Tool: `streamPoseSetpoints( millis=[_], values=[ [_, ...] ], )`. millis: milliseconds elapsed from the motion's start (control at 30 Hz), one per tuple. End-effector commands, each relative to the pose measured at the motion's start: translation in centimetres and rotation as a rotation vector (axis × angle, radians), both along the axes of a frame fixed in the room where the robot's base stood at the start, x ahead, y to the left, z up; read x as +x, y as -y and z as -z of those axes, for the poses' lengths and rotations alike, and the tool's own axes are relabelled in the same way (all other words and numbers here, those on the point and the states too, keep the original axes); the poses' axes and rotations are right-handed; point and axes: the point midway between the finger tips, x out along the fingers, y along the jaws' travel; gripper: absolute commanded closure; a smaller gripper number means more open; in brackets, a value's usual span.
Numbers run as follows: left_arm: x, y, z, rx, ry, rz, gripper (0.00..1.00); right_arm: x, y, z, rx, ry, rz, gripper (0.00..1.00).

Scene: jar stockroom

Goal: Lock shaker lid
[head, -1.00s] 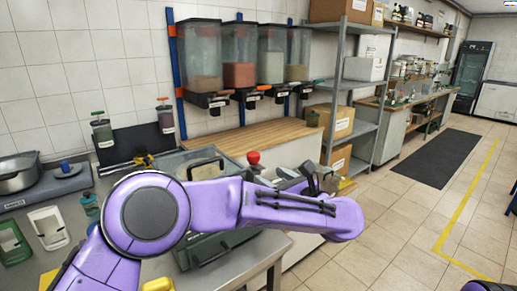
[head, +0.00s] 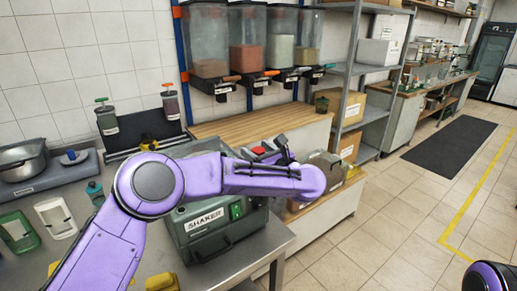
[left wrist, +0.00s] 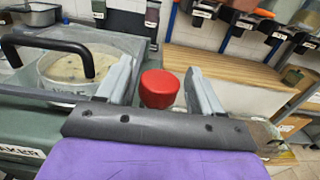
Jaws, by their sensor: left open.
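The green shaker (head: 184,226) stands on the metal bench, its label and a lit green switch (head: 237,210) facing forward. My left arm hides most of its top in the head view. In the left wrist view its clear lid (left wrist: 125,45) with a black handle (left wrist: 52,44) appears down over a round container. A red knob (left wrist: 160,88) stands at the lid's right side; its top also shows in the head view (head: 258,150). My left gripper (left wrist: 163,80) is open, with the knob between its fingers; contact cannot be told. My right gripper is out of view.
Several dispensers (head: 248,45) hang on the wall behind a wooden counter (head: 245,122). Two lidded jars, a scale with a pot (head: 22,160) and small trays (head: 55,217) are on the left. Grey shelves (head: 352,70) stand right; the floor beyond is open.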

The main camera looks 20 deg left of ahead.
Motion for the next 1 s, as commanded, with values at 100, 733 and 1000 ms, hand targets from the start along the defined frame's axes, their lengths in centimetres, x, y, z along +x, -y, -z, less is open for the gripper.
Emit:
streamPoseSetpoints(
  millis=[100, 733, 1000],
  values=[
    [0.0, 0.0, 0.0, 0.000, 0.000, 0.000, 0.34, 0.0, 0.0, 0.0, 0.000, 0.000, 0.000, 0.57],
    [-0.1, 0.0, 0.5, 0.000, 0.000, 0.076, 0.84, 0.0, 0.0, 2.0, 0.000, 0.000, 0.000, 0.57],
    [-0.1, -0.1, 0.8, -0.003, 0.003, 0.279, 0.84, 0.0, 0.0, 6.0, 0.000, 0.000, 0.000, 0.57]
  ],
)
